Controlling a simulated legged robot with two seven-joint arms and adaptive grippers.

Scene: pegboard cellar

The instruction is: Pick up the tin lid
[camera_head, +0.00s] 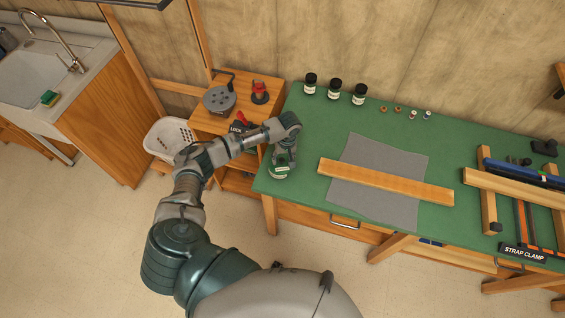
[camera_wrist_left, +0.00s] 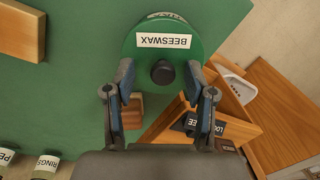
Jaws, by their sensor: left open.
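The tin is a round green can labelled BEESWAX, standing at the left end of the green bench; in the head view it shows partly under my left gripper. Its green tin lid (camera_wrist_left: 150,48) has a dark round knob (camera_wrist_left: 163,72) in the left wrist view. The tin also shows in the head view (camera_head: 279,173). My left gripper (camera_head: 281,164) is directly above the tin. In the wrist view its open fingers (camera_wrist_left: 160,78) stand on either side of the knob, with a gap on both sides. My right gripper is not in view.
On the green bench (camera_head: 300,130) lie a grey mat (camera_head: 375,150) and a wooden board (camera_head: 385,183). Several dark jars (camera_head: 335,89) stand along the back. A wooden cabinet (camera_head: 200,118) adjoins the bench's left end. A strap clamp rig (camera_head: 520,195) is at right.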

